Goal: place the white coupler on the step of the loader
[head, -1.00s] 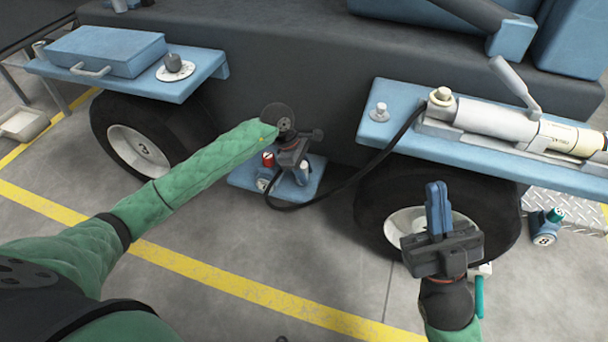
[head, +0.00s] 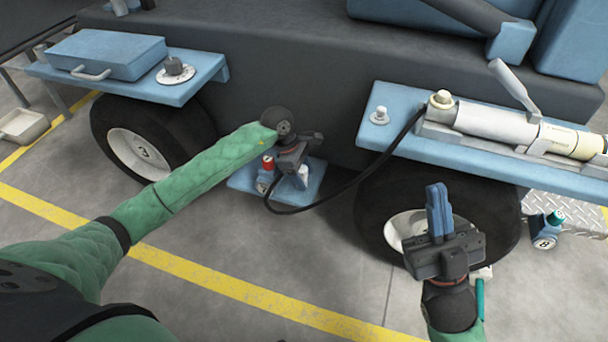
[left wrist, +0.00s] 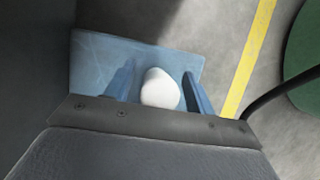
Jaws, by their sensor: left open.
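The white coupler (head: 303,181) is at the low blue step (head: 314,190) of the loader, mostly hidden by my left gripper in the head view. My left gripper (head: 296,170) points down over the step, open. In the left wrist view, the white coupler (left wrist: 160,90) shows as a rounded white top between the two blue fingers, with a gap on each side. The blue step (left wrist: 100,58) lies under it. I cannot see the coupler's base. My right gripper (head: 438,212) points up in front of the right wheel, its blue fingers together and empty.
A red-topped coupler (head: 267,163) stands on the step's left part. A black hose (head: 350,182) loops from the right shelf (head: 400,108) past the step's front. A green-topped item (head: 553,220) stands at the right. The floor in front is mostly clear.

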